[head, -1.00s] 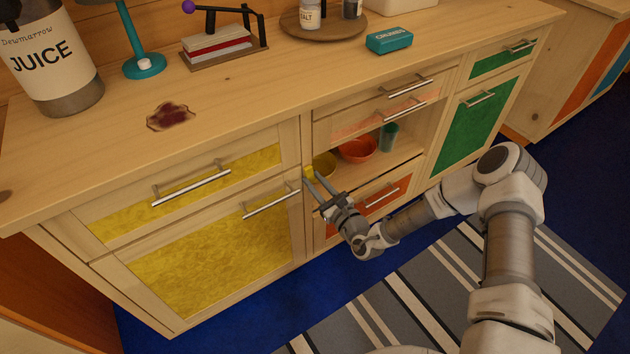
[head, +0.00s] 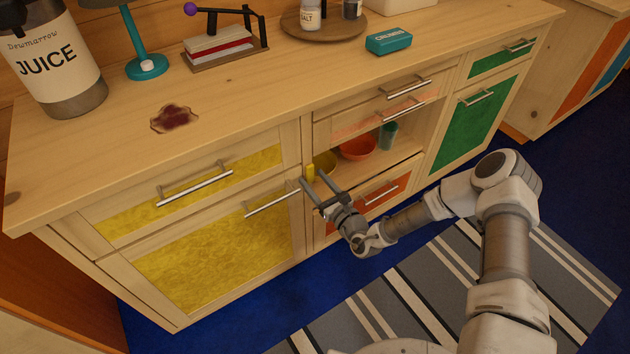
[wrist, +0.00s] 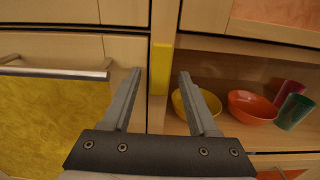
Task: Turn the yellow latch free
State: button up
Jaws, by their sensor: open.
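The yellow latch (head: 310,172) is a small upright bar on the wooden post between the yellow door and the open shelf. In the wrist view the latch (wrist: 161,70) stands vertical, between and beyond my fingertips, with a gap on both sides. My gripper (head: 311,177) is open and empty in front of the post; it also shows in the wrist view (wrist: 160,73). The yellow door (head: 215,250) beside the latch looks closed, with a bar handle (head: 272,203) near its upper right corner. I cannot tell whether the latch overlaps the door edge.
The open shelf right of the post holds a yellow bowl (wrist: 197,104), an orange bowl (wrist: 252,107), a green cup (wrist: 294,112) and a red cup (wrist: 288,91). An orange drawer (head: 372,198) sits below. Striped rug (head: 400,295) lies on the floor.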

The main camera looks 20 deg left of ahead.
jog(key=p+v, duration=0.3)
jog(key=v, duration=1.4)
jog(key=shift+s+p, duration=0.25)
jog(key=shift+p, duration=0.15)
jog(key=shift+d, duration=0.15)
